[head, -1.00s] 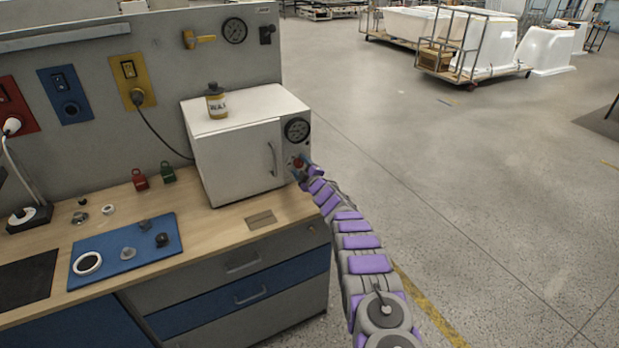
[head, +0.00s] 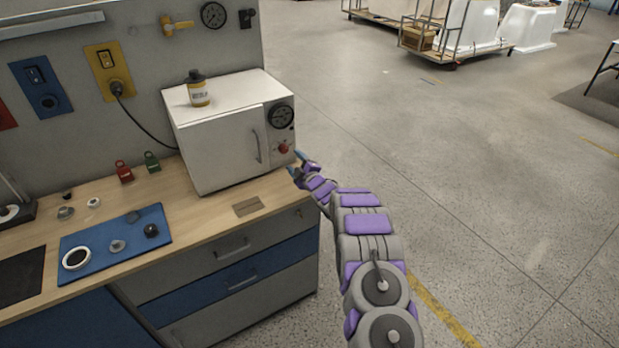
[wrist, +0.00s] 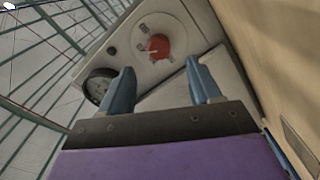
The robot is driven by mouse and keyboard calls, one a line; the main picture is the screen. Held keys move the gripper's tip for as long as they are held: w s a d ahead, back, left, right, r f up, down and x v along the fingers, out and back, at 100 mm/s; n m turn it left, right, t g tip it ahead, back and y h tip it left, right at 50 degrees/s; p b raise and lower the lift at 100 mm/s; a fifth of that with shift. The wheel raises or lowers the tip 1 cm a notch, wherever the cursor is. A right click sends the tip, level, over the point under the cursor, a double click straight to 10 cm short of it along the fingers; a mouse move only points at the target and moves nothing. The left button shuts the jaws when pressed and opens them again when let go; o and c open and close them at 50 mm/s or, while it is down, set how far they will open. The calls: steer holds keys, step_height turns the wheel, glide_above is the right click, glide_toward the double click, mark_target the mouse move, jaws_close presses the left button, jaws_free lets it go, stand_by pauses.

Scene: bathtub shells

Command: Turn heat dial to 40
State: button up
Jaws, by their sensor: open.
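The heat dial is a red knob (head: 283,148) on the right side of the front of a white box oven (head: 222,148), below a round black gauge (head: 281,116). In the wrist view the red dial (wrist: 158,47) sits on a pale round plate, beyond the fingertips and roughly between them. Its scale marks are too small to read. My gripper (head: 296,163) is open and empty, just in front of and below the dial, apart from it. Its two blue fingers (wrist: 163,82) show in the wrist view. The black gauge also shows at left there (wrist: 98,86).
A labelled bottle (head: 198,92) stands on the oven. The wooden bench (head: 215,225) holds a blue mat (head: 90,250) with small parts, and red and green padlocks (head: 152,162). Open concrete floor lies to the right.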

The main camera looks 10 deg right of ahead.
steer(key=p+v, duration=0.1)
steer(key=v, duration=0.8)
steer(key=shift+s+d, duration=0.15)
steer(key=shift+s, duration=0.2)
steer(key=s+d+r+m+g+h, duration=0.1)
steer(key=s+r+m+g+h, duration=0.25)
steer(key=s+r, duration=0.4)
steer(key=s+r+m+g+h, duration=0.3)
steer(key=s+r+m+g, duration=0.2)
steer(key=s, duration=0.5)
steer(key=s+a+r+m+g, duration=0.1)
steer(key=s+a+m+g, duration=0.1)
steer(key=s, duration=1.3)
steer(key=s+a+r+m+g, duration=0.2)
steer(key=s+g, duration=0.3)
steer(key=s, duration=1)
steer(key=s+a+r+m+g, duration=0.2)
steer(key=s+m+g, duration=0.1)
steer(key=s, duration=1.2)
steer(key=shift+s+y, duration=0.15)
steer(key=shift+y, duration=0.3)
steer(key=shift+g, duration=0.25)
